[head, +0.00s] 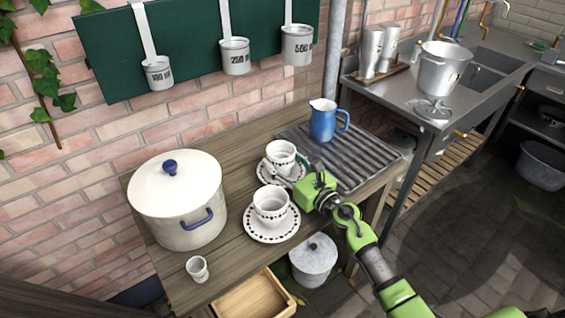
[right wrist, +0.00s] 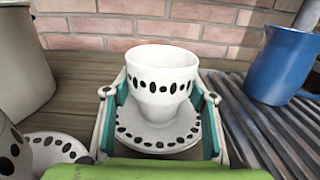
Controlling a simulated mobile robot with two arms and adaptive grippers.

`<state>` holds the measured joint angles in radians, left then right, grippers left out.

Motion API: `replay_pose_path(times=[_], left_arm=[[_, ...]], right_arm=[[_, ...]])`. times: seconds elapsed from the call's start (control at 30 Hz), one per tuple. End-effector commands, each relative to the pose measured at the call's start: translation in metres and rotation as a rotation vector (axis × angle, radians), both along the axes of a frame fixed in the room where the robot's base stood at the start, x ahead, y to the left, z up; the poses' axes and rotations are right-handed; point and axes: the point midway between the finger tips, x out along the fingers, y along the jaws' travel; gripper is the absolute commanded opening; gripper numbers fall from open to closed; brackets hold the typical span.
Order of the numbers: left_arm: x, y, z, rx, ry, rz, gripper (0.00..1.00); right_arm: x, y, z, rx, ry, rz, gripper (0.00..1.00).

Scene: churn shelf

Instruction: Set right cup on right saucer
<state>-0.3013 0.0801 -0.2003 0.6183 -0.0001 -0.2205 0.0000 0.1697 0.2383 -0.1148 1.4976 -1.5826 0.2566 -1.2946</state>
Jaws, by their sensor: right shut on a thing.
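The right cup (head: 280,153) is white with a dark dotted band. It is upright between the fingers of my right gripper (head: 291,171), which is shut on it. In the right wrist view the cup (right wrist: 160,82) stands between the two fingers (right wrist: 158,98), over the right saucer (right wrist: 158,142). In the head view that saucer (head: 264,177) shows below the cup and partly behind my gripper. The cup's base looks at or just above the saucer; I cannot tell whether they touch. My left gripper is not in view.
Another cup (head: 270,202) stands on its saucer (head: 271,235) close in front. A large lidded pot (head: 178,205) and a small cup (head: 197,269) are to the left. A blue jug (head: 322,122) stands on the ribbed drainer (head: 365,160) behind right.

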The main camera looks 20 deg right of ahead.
Motion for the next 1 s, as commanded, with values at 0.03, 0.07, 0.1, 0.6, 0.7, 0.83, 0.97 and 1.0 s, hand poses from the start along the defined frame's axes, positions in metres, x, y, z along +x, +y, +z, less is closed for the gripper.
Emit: replay_pose_path(times=[0.03, 0.07, 0.1, 0.6, 0.7, 0.83, 0.97, 1.0], left_arm=[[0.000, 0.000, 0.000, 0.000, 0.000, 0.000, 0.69], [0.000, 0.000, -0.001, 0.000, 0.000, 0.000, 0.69], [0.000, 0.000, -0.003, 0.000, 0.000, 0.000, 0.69], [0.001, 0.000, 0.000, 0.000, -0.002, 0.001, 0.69], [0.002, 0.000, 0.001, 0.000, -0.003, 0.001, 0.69], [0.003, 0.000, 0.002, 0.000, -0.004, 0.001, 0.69], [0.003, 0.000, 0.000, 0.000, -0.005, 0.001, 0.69], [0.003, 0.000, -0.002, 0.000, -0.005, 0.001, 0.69]], right_arm=[[0.000, 0.000, 0.000, 0.000, -0.001, 0.000, 0.25], [0.000, 0.000, -0.001, 0.000, -0.001, 0.000, 0.25], [0.000, 0.000, -0.003, -0.001, 0.000, 0.000, 0.25], [0.000, 0.000, 0.000, 0.000, 0.000, 0.000, 0.69], [-0.007, -0.003, -0.001, -0.002, 0.002, -0.001, 0.69], [-0.030, -0.011, -0.002, -0.004, 0.003, -0.001, 0.69], [-0.058, -0.021, -0.003, -0.003, 0.003, 0.000, 0.69], [-0.066, -0.023, -0.003, -0.002, 0.003, 0.001, 0.69]])
